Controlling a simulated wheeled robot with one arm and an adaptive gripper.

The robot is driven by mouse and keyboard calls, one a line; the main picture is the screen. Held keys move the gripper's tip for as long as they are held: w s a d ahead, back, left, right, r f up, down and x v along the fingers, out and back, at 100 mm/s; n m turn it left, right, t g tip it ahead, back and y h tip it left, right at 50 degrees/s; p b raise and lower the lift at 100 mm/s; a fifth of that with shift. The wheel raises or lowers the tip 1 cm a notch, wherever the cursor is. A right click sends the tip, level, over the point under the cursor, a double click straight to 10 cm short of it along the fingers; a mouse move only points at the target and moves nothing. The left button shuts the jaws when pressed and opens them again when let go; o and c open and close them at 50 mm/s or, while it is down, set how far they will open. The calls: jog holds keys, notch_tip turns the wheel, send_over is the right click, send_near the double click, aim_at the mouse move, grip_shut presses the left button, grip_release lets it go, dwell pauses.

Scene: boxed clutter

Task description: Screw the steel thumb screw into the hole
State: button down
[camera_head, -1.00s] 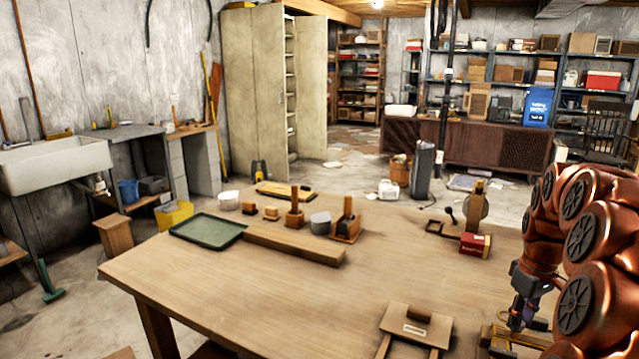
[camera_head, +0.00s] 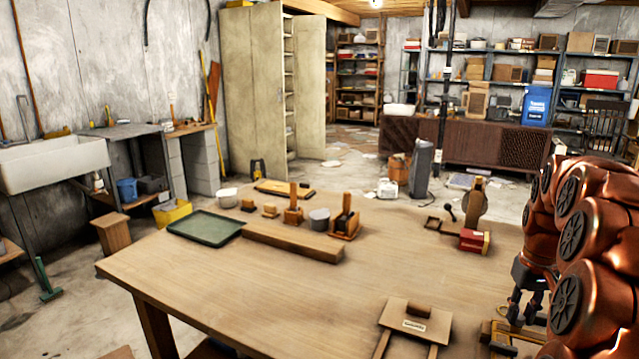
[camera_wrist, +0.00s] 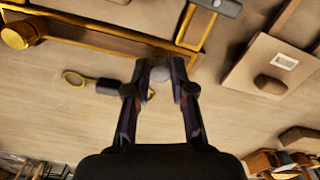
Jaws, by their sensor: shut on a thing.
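My gripper (camera_wrist: 160,92) points toward the table, its two dark fingers closed on a small grey, rounded piece (camera_wrist: 159,74) at the tips, which looks like the steel thumb screw. Only part of it shows; the rest is hidden between the fingers. In the head view my gripper (camera_head: 527,300) is at the lower right, partly covered by my copper arm. A yellow-edged wooden fixture (camera_wrist: 110,38) lies beyond the fingertips in the wrist view, with a brass-coloured cylinder (camera_wrist: 18,34) at its left end. I cannot make out the hole.
A grey piece with a yellow loop (camera_wrist: 75,78) lies left of the fingers. A wooden board with a label (camera_head: 415,322) lies to the left of my gripper. A red box (camera_head: 474,241), wooden bar (camera_head: 290,243) and green tray (camera_head: 205,228) stand farther off. The table's middle is clear.

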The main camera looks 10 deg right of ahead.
jog(key=m, duration=0.5)
jog(key=shift+b, duration=0.35)
jog(key=c, duration=1.3)
grip_release()
jog(key=shift+r+p, duration=0.6)
jog(key=shift+r, duration=0.9)
jog(key=o, duration=0.6)
jog(key=shift+c, duration=0.2)
